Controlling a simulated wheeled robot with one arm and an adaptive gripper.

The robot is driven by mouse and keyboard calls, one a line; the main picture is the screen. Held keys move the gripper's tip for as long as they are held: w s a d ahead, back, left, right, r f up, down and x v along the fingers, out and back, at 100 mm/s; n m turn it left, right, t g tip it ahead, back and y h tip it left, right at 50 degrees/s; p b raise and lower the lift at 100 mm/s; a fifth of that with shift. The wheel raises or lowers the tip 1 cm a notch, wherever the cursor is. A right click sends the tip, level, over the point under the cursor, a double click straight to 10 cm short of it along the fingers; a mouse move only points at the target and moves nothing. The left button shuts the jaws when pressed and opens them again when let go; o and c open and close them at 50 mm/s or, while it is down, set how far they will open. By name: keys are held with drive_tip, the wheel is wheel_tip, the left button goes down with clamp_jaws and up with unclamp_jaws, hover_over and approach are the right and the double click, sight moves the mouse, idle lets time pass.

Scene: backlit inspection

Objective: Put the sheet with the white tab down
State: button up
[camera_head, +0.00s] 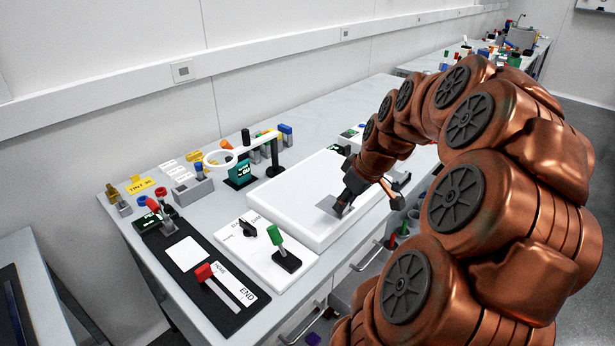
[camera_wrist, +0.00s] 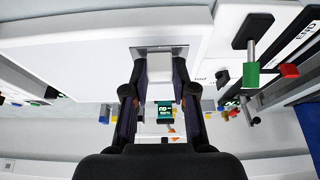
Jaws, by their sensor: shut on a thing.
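My gripper (camera_head: 345,196) is over the white light panel (camera_head: 290,212). In the wrist view, my gripper (camera_wrist: 160,80) is shut on the white tab (camera_wrist: 160,66) of a sheet. The sheet (camera_wrist: 150,49) shows there as a thin grey strip beyond the fingertips. In the head view the sheet (camera_head: 333,208) is a small grey patch under the fingers, near the panel's front edge. The light panel also fills much of the wrist view (camera_wrist: 85,65). I cannot tell whether the sheet touches the panel or hangs just above it.
A white plate with a green-handled lever (camera_head: 276,238) and a black strip with a red-handled lever (camera_head: 205,273) lie left of the panel. A ring magnifier on a stand (camera_head: 220,158) and a teal display (camera_head: 240,174) stand behind. Much of the panel's top is clear.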

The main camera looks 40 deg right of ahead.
drive_tip(key=shift+w+d, duration=0.1)
drive_tip(key=shift+w, duration=0.5)
drive_tip(key=p, duration=0.5)
hover_over(324, 186)
drive_tip(key=s, duration=0.2)
drive_tip(key=shift+w+f, duration=0.2)
drive_tip(key=shift+f, duration=0.5)
drive_tip(key=shift+f+p, duration=1)
drive_tip(key=shift+f, duration=0.8)
drive_tip(key=shift+f+b, duration=0.2)
drive_tip(key=shift+b, duration=0.1)
drive_tip(key=o, duration=0.9)
drive_tip(key=shift+r, duration=0.1)
